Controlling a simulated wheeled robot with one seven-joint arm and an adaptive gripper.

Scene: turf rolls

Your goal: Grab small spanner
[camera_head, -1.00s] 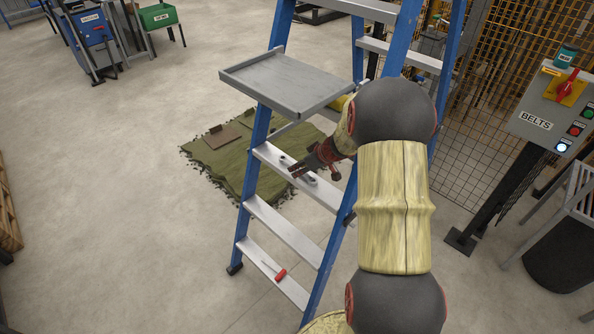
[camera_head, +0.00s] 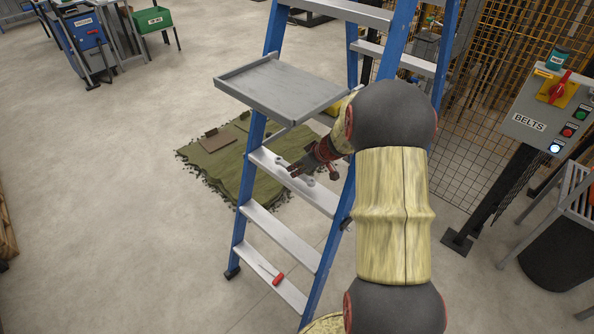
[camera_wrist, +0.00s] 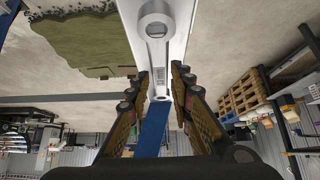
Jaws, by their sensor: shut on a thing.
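A grey metal spanner (camera_wrist: 156,50) with a rounded ring end shows at the top middle of the wrist view, its narrow shank running down between my fingers. My gripper (camera_wrist: 160,92) is shut on the lower part of this spanner. In the head view my gripper (camera_head: 293,169) is at a light metal step of the blue ladder (camera_head: 258,215), below the top platform. A grey piece of spanner (camera_head: 308,181) shows beside the fingers over that step. The fingers partly hide it, and I cannot tell whether it touches the step.
The grey platform (camera_head: 280,88) stands above my gripper. A red-handled screwdriver (camera_head: 278,279) lies on the lowest step. A green mat (camera_head: 215,160) lies on the floor behind the ladder. A BELTS control box (camera_head: 548,115) stands at right.

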